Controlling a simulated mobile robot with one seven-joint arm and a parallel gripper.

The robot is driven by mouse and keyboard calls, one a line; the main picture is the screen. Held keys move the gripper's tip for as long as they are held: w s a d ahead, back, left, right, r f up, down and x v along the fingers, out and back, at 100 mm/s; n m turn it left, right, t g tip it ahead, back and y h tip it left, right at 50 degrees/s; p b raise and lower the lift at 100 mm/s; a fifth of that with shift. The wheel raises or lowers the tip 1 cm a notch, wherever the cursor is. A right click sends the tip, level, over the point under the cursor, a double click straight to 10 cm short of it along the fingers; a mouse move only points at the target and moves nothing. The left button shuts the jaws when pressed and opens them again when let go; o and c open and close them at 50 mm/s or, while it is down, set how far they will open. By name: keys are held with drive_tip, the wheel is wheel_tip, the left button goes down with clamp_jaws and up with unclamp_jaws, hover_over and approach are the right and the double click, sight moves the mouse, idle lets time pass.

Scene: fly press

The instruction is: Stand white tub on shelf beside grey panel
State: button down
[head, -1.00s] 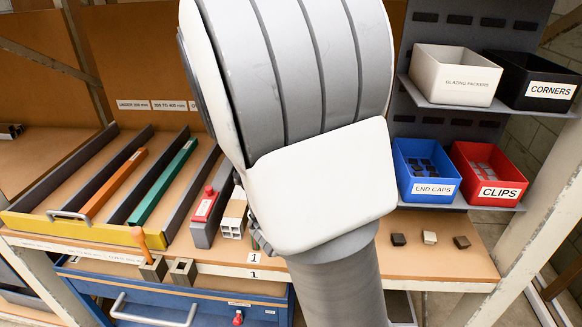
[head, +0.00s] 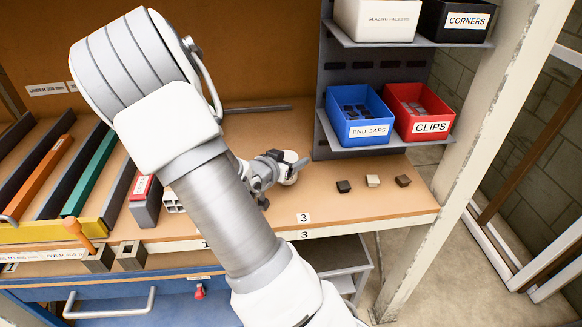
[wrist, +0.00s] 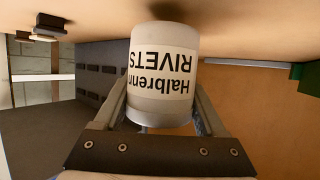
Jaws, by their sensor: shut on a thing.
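The white tub (wrist: 162,75), labelled "Halbrenn RIVETS", is between the fingers of my gripper (wrist: 160,105), which is shut on it. The wrist view is upside down, with the wooden shelf (wrist: 235,25) at its top and the tub's base close to it. I cannot tell whether they touch. In the head view my gripper (head: 278,165) is low over the shelf (head: 330,195), and the tub (head: 290,178) is mostly hidden behind it. The grey panel (head: 385,66) stands just right of and behind the tub; it also shows in the wrist view (wrist: 95,95).
Blue (head: 360,130) and red (head: 419,128) bins hang on the panel, with white and black bins above. A red-and-grey block (head: 146,205) and long channels are at left. Shelf around the tub is clear.

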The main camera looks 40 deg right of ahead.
wheel_tip(320, 180, down, 2)
drive_tip(key=shift+f, duration=0.1)
drive_tip(key=shift+c, duration=2)
unclamp_jaws()
drive_tip(key=o, duration=0.4)
